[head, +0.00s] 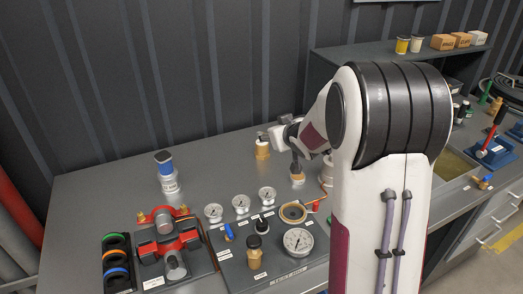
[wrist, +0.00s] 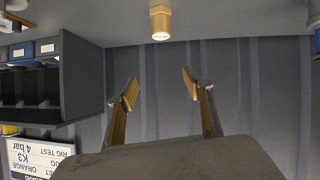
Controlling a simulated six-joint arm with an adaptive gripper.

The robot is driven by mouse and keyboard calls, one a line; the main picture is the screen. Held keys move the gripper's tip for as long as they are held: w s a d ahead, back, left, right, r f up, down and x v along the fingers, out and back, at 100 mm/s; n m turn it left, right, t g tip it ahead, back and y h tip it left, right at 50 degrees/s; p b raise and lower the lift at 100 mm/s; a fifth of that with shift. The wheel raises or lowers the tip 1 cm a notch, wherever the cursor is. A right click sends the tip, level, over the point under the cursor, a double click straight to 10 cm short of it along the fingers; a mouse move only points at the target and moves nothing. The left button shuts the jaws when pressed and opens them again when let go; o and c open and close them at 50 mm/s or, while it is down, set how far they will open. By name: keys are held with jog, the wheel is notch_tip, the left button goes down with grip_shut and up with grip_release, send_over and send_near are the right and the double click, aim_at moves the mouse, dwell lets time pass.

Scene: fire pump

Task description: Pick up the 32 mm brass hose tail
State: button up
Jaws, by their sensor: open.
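A brass fitting (wrist: 160,22) stands on the grey bench in the wrist view, with a bright round end. It is beyond my fingertips, roughly centred between them and apart from both. I cannot read its size, so I cannot tell whether it is the 32 mm hose tail. My gripper (wrist: 158,88) is open and empty, with tan pads on dark fingers.
A dark shelf unit (wrist: 80,82) is at the back. Open bench lies around the canister.

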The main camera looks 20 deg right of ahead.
aim_at(266, 148)
jog(key=w+f+y, duration=0.1)
jog(key=f, duration=0.2)
jog(key=w+d+f+t+y, duration=0.1)
jog(key=w+f, duration=0.1)
jog(key=f, duration=0.2)
jog(key=w+d+f+n+y, duration=0.1)
jog(key=f, duration=0.2)
jog(key=shift+w+d+f+t, duration=0.2)
jog(key=shift+w+f+t, duration=0.1)
jog(key=shift+w, duration=0.1)
jog(key=shift+w+f, duration=0.1)
jog(key=shift+f, duration=0.4)
jog(key=shift+x, duration=1.3)
jog(key=shift+a, duration=0.1)
jog(key=shift+x, duration=2.6)
jog(key=c, duration=1.3)
